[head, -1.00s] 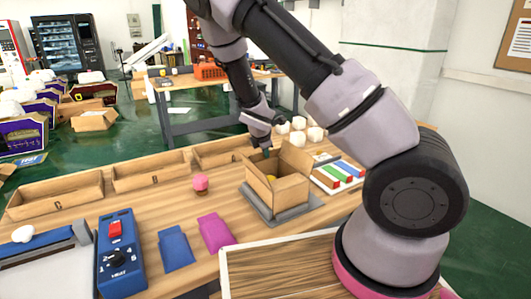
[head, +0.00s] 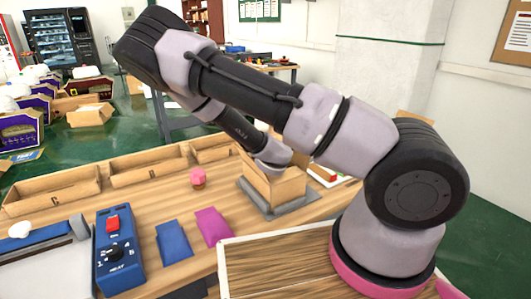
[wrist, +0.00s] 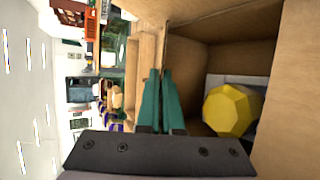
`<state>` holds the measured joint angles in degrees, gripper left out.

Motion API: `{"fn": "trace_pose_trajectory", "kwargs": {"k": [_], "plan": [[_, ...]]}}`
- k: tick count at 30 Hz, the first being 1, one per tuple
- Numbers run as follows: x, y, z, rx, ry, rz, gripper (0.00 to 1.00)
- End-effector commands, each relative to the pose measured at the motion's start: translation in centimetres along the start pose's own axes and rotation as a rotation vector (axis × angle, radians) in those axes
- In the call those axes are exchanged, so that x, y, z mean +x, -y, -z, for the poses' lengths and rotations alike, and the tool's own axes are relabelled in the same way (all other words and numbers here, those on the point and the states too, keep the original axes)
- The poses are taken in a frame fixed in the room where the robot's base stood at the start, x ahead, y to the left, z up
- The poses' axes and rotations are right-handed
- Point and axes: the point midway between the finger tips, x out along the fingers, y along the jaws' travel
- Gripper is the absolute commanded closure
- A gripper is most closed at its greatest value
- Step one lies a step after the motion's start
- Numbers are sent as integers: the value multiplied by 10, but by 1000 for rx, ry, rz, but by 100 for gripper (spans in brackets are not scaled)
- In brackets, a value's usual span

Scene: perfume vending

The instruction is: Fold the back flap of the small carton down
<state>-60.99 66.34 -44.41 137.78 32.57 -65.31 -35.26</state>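The small carton (head: 287,190) stands on a grey pad on the table. A brown panel at its left side stands up in the head view, and my wrist covers much of its top and back. The fingers are hidden in the head view, and I cannot tell how the back flap lies.
Open bins (head: 150,171) line the table's back edge. A pink-topped item (head: 198,178), a magenta pouch (head: 213,226), a blue pouch (head: 173,240) and a blue heat unit (head: 118,250) lie left of the carton. Bare tabletop lies between them.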

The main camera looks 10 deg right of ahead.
Motion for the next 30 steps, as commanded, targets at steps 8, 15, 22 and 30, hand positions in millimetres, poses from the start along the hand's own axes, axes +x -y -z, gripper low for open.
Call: {"fn": "trace_pose_trajectory", "kwargs": {"k": [8, 15, 22, 30], "plan": [[0, 1, 1, 7, -2, -17, 100], [0, 1, 1, 7, -2, -16, 90], [0, 1, 1, 7, -1, -16, 66], [-4, -7, -1, 9, 0, -18, 66]]}}
